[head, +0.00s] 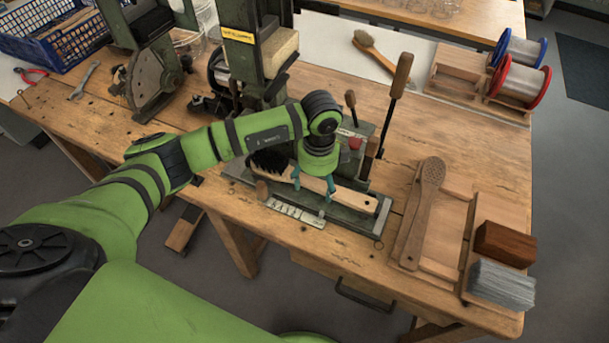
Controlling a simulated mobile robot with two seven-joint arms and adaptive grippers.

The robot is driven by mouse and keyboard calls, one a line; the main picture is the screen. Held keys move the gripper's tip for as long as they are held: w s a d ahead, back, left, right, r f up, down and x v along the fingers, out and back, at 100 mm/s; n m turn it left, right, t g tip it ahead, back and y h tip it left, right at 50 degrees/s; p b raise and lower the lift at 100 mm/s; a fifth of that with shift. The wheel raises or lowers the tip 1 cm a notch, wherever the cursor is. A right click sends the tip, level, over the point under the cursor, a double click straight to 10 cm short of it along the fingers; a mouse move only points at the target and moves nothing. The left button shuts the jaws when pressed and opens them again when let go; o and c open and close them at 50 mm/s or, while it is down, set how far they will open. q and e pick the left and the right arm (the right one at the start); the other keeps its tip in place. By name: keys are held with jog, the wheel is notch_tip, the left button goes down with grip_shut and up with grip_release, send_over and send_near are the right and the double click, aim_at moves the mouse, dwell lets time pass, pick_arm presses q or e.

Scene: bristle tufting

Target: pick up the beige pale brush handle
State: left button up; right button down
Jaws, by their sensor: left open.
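A beige pale brush handle (353,198) lies on the metal bed of the tufting machine. Dark bristles (270,161) stand at its left end, and its right end is free. My left gripper (313,184) points down over the handle's neck, with its teal fingers apart and the handle between or just below them. I cannot tell whether the fingers touch it. A browner, perforated wooden handle (420,207) lies on a wooden tray to the right. My right gripper is out of view.
The green machine column (255,50) and an upright lever (396,95) stand close behind my gripper. A dark brown block (505,243) and grey bristle bundle (502,284) sit at the right. Wire spools (520,82) stand at the back right. The bench (440,125) between is mostly clear.

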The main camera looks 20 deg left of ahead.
pick_arm(q)
jog(key=shift+f, duration=0.25)
jog(key=c, duration=1.3)
